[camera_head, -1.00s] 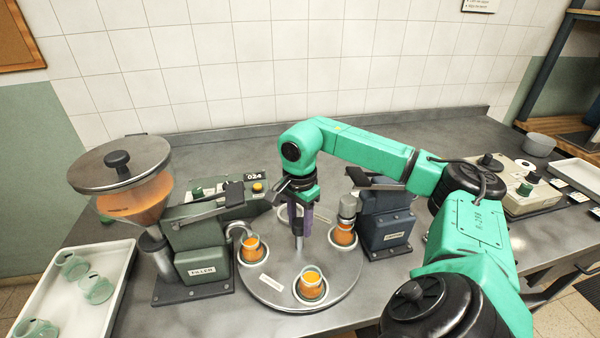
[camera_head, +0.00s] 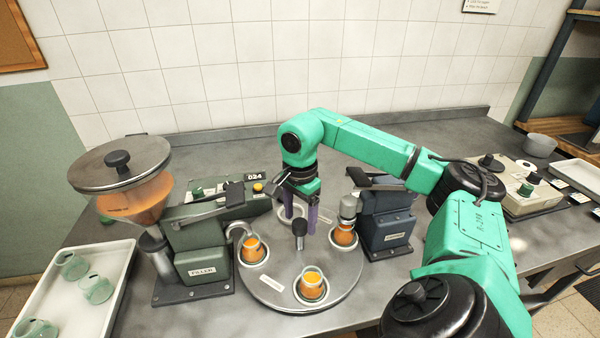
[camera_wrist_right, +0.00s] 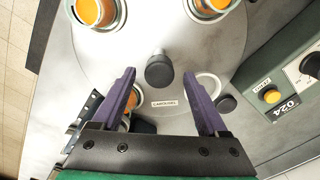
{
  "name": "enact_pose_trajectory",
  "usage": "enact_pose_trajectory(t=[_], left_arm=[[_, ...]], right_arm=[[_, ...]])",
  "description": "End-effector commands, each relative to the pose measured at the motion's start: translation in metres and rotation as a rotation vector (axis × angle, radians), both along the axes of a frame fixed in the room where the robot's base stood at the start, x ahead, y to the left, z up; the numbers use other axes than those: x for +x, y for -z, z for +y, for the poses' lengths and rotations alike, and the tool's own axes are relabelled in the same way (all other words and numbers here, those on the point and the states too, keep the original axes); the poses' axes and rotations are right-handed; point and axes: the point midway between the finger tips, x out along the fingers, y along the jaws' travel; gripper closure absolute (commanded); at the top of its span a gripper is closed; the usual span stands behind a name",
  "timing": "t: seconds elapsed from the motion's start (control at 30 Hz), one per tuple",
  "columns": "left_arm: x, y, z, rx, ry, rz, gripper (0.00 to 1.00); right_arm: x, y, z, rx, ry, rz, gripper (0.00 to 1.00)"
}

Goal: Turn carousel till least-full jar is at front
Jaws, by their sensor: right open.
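The round grey carousel (camera_head: 277,289) stands on the bench with a dark upright knob (camera_head: 299,236) at its centre. Orange-filled jars sit in it: a left jar (camera_head: 252,250) by the filler spout, a front jar (camera_head: 311,287), and a right jar (camera_head: 343,236) partly under the capper head. I cannot rank their fill levels. A back seat (camera_wrist_right: 208,84) looks empty in the right wrist view. My right gripper (camera_head: 301,214) is open and empty, its purple fingers behind the knob; in the wrist view the knob (camera_wrist_right: 159,70) shows between and beyond the fingertips. My left gripper is out of view.
The green filler (camera_head: 203,262) with its hopper (camera_head: 125,185) stands left of the carousel, the blue capper (camera_head: 386,225) close on its right. A white tray (camera_head: 118,268) with several green jars lies at far left. A control box (camera_head: 515,190) stands at right.

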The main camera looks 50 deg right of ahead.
Motion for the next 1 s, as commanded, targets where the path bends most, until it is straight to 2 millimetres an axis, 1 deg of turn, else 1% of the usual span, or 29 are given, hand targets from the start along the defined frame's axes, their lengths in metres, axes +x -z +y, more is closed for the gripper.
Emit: enact_pose_trajectory(t=[0.17, 0.2, 0.27, 0.3, 0.4, 0.53, 1.0], left_arm=[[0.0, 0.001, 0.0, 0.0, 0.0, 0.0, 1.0], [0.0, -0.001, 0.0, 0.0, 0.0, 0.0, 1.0], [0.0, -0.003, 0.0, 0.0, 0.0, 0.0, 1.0], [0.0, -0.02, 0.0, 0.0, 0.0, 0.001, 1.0], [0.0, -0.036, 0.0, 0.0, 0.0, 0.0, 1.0], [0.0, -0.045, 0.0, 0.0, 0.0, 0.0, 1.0], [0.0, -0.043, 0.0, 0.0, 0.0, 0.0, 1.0]], right_arm=[[0.001, -0.046, 0.001, 0.003, -0.001, -0.008, 0.23], [0.002, -0.059, 0.001, 0.004, -0.001, -0.01, 0.23], [0.001, -0.078, 0.001, 0.004, -0.002, -0.01, 0.23], [0.001, -0.097, 0.0, 0.001, 0.0, -0.007, 0.23], [0.0, -0.12, 0.0, 0.0, 0.001, -0.005, 0.23], [0.0, -0.131, 0.0, -0.001, 0.001, -0.003, 0.23], [0.0, -0.129, 0.0, 0.0, 0.001, -0.003, 0.23]])
